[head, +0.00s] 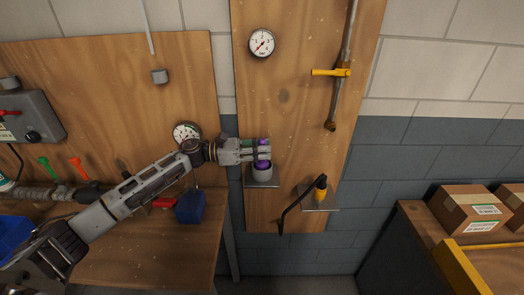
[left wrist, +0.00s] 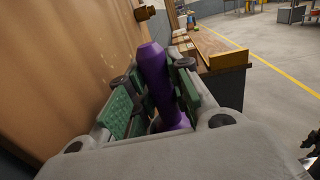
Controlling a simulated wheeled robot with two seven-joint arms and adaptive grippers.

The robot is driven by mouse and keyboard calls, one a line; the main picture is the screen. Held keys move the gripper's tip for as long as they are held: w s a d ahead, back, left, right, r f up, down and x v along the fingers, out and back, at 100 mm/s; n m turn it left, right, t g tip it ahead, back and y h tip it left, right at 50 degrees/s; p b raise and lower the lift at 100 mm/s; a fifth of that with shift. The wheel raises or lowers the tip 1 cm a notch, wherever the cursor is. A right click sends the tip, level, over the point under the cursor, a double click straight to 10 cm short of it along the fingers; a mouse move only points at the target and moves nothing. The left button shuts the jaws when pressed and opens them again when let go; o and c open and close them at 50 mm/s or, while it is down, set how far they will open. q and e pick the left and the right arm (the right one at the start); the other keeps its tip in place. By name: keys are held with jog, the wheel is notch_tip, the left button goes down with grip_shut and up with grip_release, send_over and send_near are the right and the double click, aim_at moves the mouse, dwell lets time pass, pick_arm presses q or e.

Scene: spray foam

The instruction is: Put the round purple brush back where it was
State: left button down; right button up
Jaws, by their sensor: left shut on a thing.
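The round purple brush (head: 262,167) is upright at the small metal shelf (head: 262,183) on the wooden board. A pale grey round part (head: 262,175) sits around or below its lower end; I cannot tell whether this is a cup or part of the brush. My left gripper (head: 265,150) is shut on the brush, with its fingers covering the middle. In the left wrist view, the purple handle (left wrist: 155,75) stands between the green finger pads.
A second bracket (head: 321,205) to the right holds a yellow and black tool (head: 320,190) with a long black nozzle. A gauge (head: 261,43) and a pipe with a yellow valve handle (head: 328,72) are above. Cardboard boxes (head: 472,209) stand at far right.

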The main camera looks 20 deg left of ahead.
pick_arm(q)
jog(key=shift+f, duration=0.4)
jog(key=c, duration=1.6)
grip_release()
jog(key=shift+c, duration=0.2)
jog(key=o, duration=0.3)
jog(key=shift+o, duration=0.2)
pick_arm(e)
jog(key=shift+s+f, duration=0.1)
jog(key=shift+f, duration=0.1)
jog(key=shift+r, duration=0.2)
